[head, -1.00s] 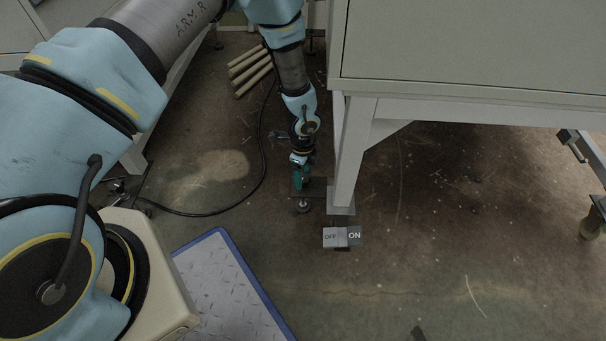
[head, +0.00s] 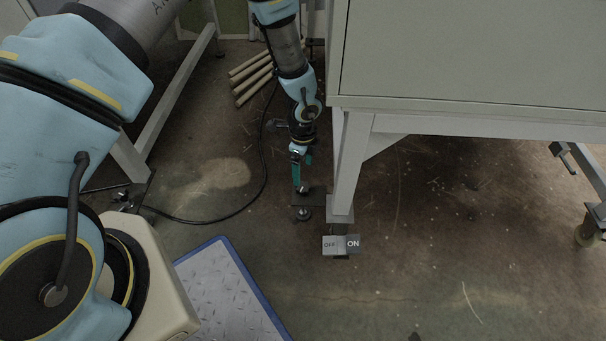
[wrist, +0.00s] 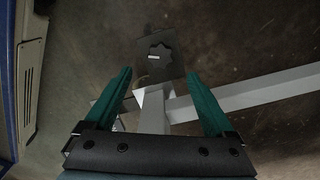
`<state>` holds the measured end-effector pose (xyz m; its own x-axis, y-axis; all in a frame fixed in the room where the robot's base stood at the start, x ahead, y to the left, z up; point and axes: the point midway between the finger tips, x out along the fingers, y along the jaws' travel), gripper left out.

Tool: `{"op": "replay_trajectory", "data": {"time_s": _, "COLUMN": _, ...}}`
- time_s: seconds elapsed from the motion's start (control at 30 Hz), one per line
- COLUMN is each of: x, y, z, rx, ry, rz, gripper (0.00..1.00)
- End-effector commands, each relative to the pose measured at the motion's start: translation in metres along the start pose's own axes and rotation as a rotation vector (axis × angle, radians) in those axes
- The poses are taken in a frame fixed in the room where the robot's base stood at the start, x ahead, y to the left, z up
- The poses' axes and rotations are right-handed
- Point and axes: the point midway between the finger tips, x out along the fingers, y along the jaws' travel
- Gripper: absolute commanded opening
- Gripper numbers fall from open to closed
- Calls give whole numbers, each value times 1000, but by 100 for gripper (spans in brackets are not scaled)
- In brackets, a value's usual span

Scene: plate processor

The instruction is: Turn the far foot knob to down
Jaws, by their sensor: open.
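A dark star-shaped knob (wrist: 160,58) with a small pale mark shows in the wrist view, on a dark plate (wrist: 146,42) beyond my fingertips. In the head view a small dark knob (head: 304,214) stands low by the foot of the machine's leg (head: 347,180). My gripper (head: 301,188) points down just behind and above it there. In the wrist view my gripper (wrist: 158,85) has its two teal fingers spread wide with nothing held between them. The knob lies ahead of the gap between them, apart from both. I cannot tell which setting the mark shows.
An OFF/ON block (head: 341,244) sits at the foot of the leg. The large grey cabinet (head: 470,60) overhangs at right. A black cable (head: 262,165) and several pale rods (head: 252,78) lie on the floor. A blue-edged plate (head: 225,290) is nearer. Floor at right is mostly clear.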

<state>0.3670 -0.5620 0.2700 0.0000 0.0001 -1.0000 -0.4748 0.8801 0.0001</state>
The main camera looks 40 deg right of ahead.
Motion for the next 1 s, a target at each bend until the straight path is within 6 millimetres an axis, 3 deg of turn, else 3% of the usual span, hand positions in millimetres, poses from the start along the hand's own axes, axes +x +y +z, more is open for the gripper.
{"op": "replay_trajectory", "data": {"time_s": 0.03, "x": -10, "y": 0, "z": 0, "rx": -1, "ry": 0, "rz": -1, "gripper": 88}}
{"op": "replay_trajectory", "data": {"time_s": 0.2, "x": -25, "y": 0, "z": 1, "rx": -1, "ry": 0, "rz": 0, "gripper": 88}}
{"op": "replay_trajectory", "data": {"time_s": 0.83, "x": -28, "y": 0, "z": 1, "rx": -4, "ry": -1, "rz": 0, "gripper": 88}}
{"op": "replay_trajectory", "data": {"time_s": 0.93, "x": -37, "y": -1, "z": 13, "rx": -50, "ry": -6, "rz": -5, "gripper": 88}}
{"op": "replay_trajectory", "data": {"time_s": 1.0, "x": -53, "y": 0, "z": 34, "rx": -136, "ry": -15, "rz": -11, "gripper": 88}}
